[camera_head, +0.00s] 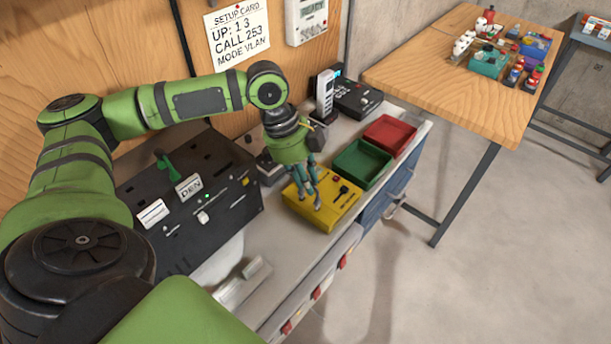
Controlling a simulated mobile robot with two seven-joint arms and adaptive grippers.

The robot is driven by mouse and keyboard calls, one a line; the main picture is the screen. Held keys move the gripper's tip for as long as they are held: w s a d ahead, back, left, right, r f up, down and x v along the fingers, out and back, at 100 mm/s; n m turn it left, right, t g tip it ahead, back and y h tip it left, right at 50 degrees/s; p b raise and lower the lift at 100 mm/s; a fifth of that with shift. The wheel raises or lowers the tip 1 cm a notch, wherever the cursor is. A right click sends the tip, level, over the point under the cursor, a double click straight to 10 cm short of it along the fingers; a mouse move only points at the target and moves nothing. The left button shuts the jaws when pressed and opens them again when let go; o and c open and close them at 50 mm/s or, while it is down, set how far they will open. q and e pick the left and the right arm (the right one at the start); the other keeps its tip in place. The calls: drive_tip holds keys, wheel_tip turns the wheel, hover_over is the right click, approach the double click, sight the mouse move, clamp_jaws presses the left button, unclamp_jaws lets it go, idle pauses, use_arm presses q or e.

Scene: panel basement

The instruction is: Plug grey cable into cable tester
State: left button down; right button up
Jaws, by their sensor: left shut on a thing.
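My left gripper (318,202) reaches down over a yellow box (331,218), which looks like the cable tester. The box has a red button and a dark switch on top. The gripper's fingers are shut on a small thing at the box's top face. The fingers largely hide it, so I cannot tell if it is the grey cable's plug or if it touches the box. I cannot make out a grey cable elsewhere. My right gripper is out of view.
A black panel (210,232) with switches and labels stands left of the yellow box. A green tray (338,172) and a red tray (412,148) lie right of it. A handset (326,92) stands behind. A wooden table (410,80) with small items is beyond open floor.

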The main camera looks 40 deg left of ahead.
use_arm(q)
drive_tip(key=shift+p, duration=0.5)
idle(0.7)
drive_tip(key=shift+p, duration=0.6)
drive_tip(key=shift+f+p, duration=1)
drive_tip(key=shift+p, duration=0.6)
idle(3.1)
idle(0.3)
drive_tip(key=c, duration=1)
unclamp_jaws()
drive_tip(key=o, duration=0.4)
drive_tip(key=shift+c, duration=0.2)
